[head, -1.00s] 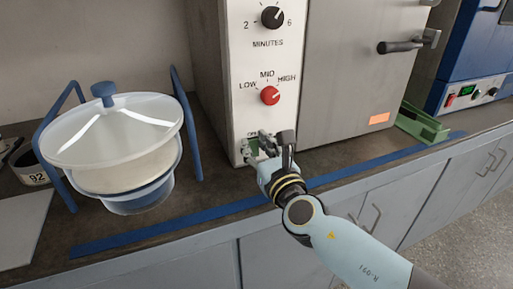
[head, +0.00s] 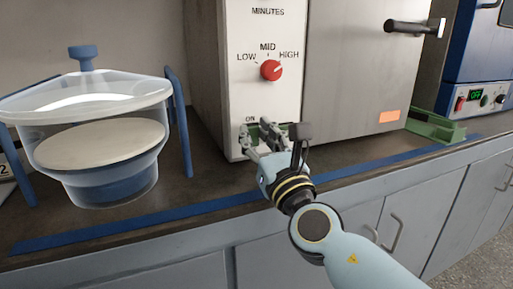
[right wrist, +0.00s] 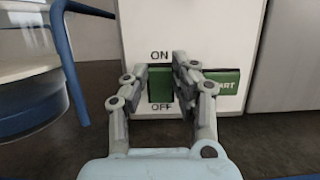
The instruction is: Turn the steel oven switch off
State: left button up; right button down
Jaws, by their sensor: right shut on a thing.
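The steel oven (head: 352,75) stands on the bench with a white control panel (head: 232,80) on its front left. The green switch (right wrist: 160,84) sits low on that panel, between the printed words ON above and OFF below. My right gripper (head: 256,132) is at the switch. In the right wrist view its two fingers close on the left and right sides of the switch. The fingers hide most of the switch in the head view. Which way the rocker is tipped I cannot tell. My left gripper is not in view.
A green START button (right wrist: 224,83) is just right of the switch. The red knob (head: 271,70) is above. A clear lidded vessel in a blue frame (head: 100,165) stands left. A blue oven (head: 480,60) and a green bracket (head: 437,128) are right. Blue tape (head: 130,221) runs along the bench edge.

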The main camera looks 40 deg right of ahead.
jog(key=c, duration=1.1)
grip_release()
jog(key=v, duration=1.2)
